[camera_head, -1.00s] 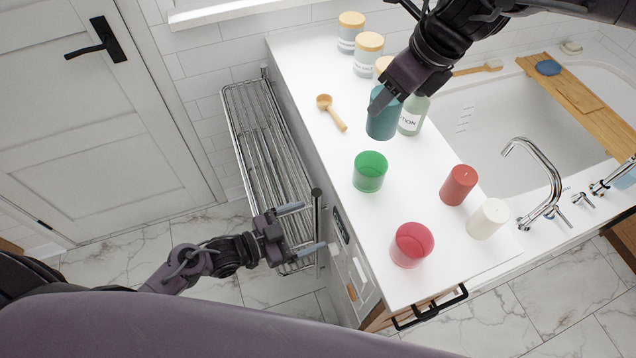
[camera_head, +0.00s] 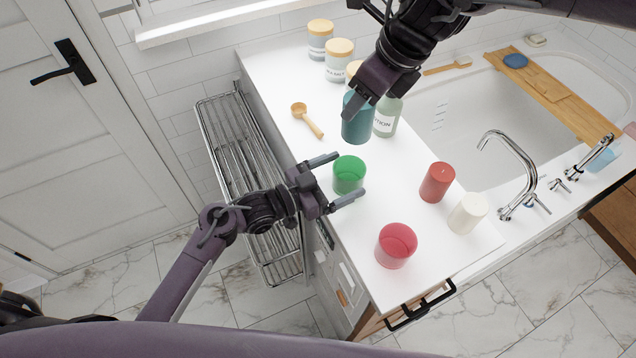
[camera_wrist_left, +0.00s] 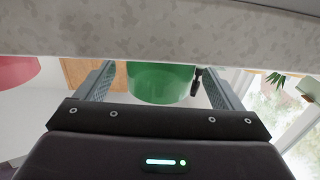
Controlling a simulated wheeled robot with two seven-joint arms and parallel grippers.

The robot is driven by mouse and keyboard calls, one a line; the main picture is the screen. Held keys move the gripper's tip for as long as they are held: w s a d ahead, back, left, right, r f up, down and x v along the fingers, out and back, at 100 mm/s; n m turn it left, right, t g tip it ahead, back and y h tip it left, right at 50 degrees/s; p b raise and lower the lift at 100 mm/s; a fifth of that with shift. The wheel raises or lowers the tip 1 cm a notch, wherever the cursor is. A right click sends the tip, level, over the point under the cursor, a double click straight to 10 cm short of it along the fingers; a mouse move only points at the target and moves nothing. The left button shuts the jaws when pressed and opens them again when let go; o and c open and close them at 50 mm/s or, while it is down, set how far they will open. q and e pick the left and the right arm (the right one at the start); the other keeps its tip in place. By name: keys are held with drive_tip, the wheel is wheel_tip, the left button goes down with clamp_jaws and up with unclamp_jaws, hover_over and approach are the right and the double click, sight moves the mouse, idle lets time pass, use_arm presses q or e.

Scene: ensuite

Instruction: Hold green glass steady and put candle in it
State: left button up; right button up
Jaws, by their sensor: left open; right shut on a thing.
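The green glass (camera_head: 349,180) stands upright on the white counter. My left gripper (camera_head: 349,176) is open, with its fingertips at either side of the glass. In the left wrist view the green glass (camera_wrist_left: 160,84) shows between the two spread fingers, with gaps at both sides. My right gripper (camera_head: 354,101) is shut on a teal cylinder (camera_head: 357,128), which looks like a candle, behind the green glass. I cannot tell whether the teal cylinder touches the counter. A red candle (camera_head: 437,183) and a white candle (camera_head: 468,213) stand upright to the right.
A red glass (camera_head: 396,247) stands near the counter's front. A lotion bottle (camera_head: 387,117) is close beside the teal cylinder. A wooden spoon (camera_head: 307,119) and lidded jars (camera_head: 339,62) are at the back left. The bathtub (camera_head: 470,115) lies right; a metal rack (camera_head: 245,170) lies left.

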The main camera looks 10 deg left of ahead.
sight(356, 144)
use_arm(q)
drive_tip(key=shift+x, duration=1.25)
drive_tip(key=shift+c, duration=0.4)
drive_tip(key=c, duration=1)
drive_tip(key=shift+c, duration=0.2)
use_arm(e)
drive_tip(key=shift+f, duration=5.75)
drive_tip(key=o, duration=1.2)
drive_tip(key=shift+c, duration=0.2)
